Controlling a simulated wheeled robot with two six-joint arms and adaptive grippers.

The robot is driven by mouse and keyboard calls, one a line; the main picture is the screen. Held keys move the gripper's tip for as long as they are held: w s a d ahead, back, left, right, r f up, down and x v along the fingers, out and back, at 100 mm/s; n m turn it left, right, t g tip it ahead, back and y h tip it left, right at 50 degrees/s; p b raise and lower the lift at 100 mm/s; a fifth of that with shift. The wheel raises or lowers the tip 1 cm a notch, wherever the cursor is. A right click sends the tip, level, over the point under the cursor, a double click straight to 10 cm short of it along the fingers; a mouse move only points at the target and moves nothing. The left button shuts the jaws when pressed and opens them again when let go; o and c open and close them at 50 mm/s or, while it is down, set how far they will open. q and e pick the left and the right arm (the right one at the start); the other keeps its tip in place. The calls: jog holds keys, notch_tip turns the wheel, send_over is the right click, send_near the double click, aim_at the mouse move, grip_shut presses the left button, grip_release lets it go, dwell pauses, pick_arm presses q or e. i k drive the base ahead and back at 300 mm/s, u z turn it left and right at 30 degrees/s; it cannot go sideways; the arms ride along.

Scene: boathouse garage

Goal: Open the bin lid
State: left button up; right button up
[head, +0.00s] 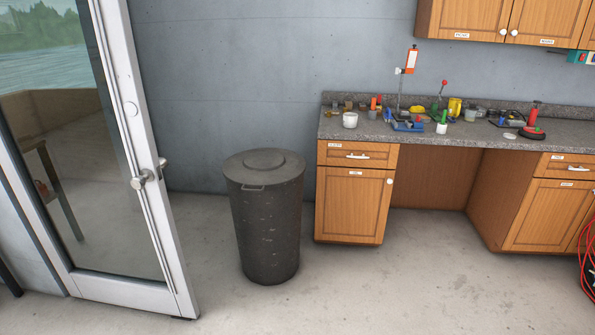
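A dark grey, scuffed cylindrical bin (268,235) stands upright on the concrete floor, left of the wooden cabinets. Its round lid (264,163) lies flat on top and looks closed. A small handle (254,188) shows at the front edge of the lid. Neither of my grippers is in the head view.
A glass door (143,180) with a white frame stands at the left. A wooden cabinet (353,200) is close to the bin's right, under a cluttered grey counter (480,144). Red cable (588,250) is at the right edge. The floor (340,290) in front is clear.

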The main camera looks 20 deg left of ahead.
aim_at(263, 169)
jog(key=i, duration=1)
jog(key=u, duration=1.75)
jog(key=i, duration=1.15)
jog(key=z, duration=1.9)
